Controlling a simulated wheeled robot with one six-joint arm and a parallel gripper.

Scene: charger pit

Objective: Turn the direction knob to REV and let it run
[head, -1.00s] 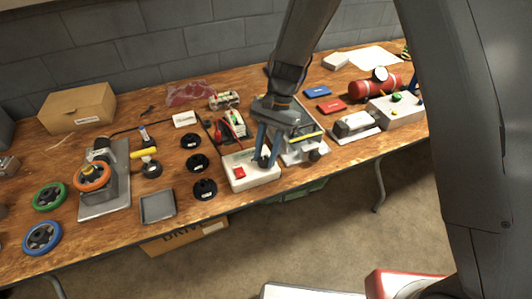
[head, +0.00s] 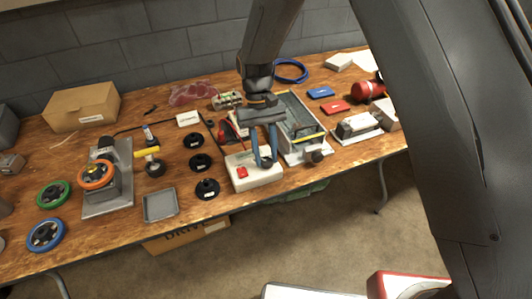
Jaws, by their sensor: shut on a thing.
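A white control box (head: 254,181) sits near the table's front edge in the head view, with a red button or switch (head: 242,172) on its left part. My gripper (head: 266,161) points down over the box's right part, with its blue fingers shut on the dark direction knob (head: 265,163). The fingers largely hide the knob, and its markings are too small to read. A machine on a grey base plate (head: 108,204) stands to the left, with an orange wheel (head: 97,175) on it.
Several black round parts (head: 207,189) and a grey tray (head: 160,205) lie left of the box. A glass-topped case (head: 297,118) stands close on the right. Green (head: 54,194) and blue (head: 45,235) wheels lie at far left.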

